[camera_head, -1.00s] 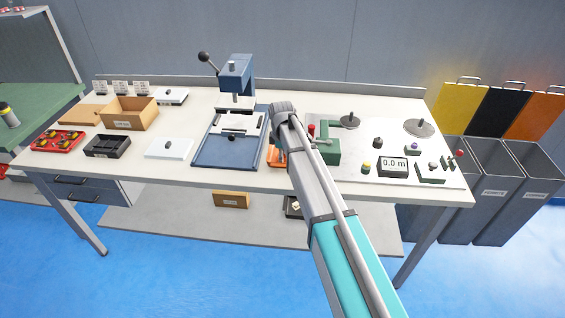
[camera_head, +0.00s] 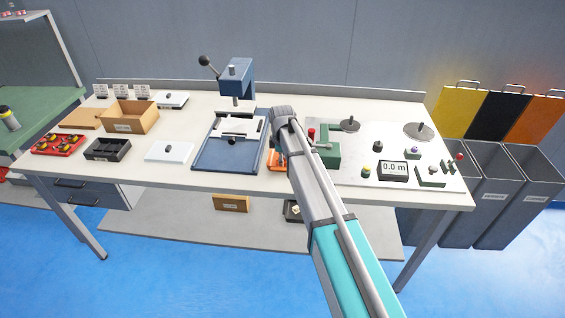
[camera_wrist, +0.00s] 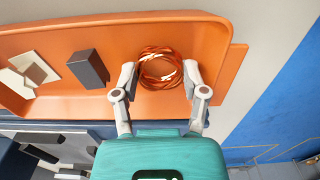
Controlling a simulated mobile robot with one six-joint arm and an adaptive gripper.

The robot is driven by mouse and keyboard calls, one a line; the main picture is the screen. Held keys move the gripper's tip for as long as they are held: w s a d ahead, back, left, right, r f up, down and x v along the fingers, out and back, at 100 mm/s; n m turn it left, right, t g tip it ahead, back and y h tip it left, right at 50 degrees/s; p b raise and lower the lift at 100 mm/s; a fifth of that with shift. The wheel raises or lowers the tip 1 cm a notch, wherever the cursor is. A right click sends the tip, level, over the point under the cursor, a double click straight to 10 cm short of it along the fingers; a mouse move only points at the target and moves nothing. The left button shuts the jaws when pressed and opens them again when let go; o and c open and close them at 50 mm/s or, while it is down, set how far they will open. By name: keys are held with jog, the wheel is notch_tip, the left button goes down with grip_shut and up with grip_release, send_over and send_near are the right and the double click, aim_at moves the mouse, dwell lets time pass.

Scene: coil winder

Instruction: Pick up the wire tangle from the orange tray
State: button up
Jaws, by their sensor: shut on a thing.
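The wire tangle (camera_wrist: 159,68) is a loose ring of orange-copper wire at the right end of the orange tray (camera_wrist: 120,35) in the wrist view. My gripper (camera_wrist: 160,75) reaches into the tray with one finger on each side of the tangle, and is shut on it. The tangle looks to be at the tray floor; I cannot tell whether it is lifted. In the head view only a small piece of the orange tray (camera_head: 276,160) shows beside my arm, which hides the gripper and the tangle.
The tray also holds a dark grey block (camera_wrist: 88,68) and pale flat pieces (camera_wrist: 30,70) to the left. In the head view the blue press (camera_head: 236,80) stands left of my arm and a green winder (camera_head: 327,152) stands right of it.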

jog(key=shift+r, duration=0.15)
notch_tip(320, 180, up, 3)
jog(key=p, duration=0.3)
jog(key=s+r+p, duration=0.1)
jog(key=r+p, duration=0.1)
jog(key=s+d+r+p, duration=0.1)
jog(key=s+p, duration=0.1)
jog(key=s+d+r+p, duration=0.1)
jog(key=r+p, duration=0.1)
jog(key=shift+s+r, duration=0.15)
jog(key=shift+r, duration=0.2)
jog(key=s+d+r+p, duration=0.4)
jog(key=s, duration=0.4)
jog(key=shift+s, duration=0.15)
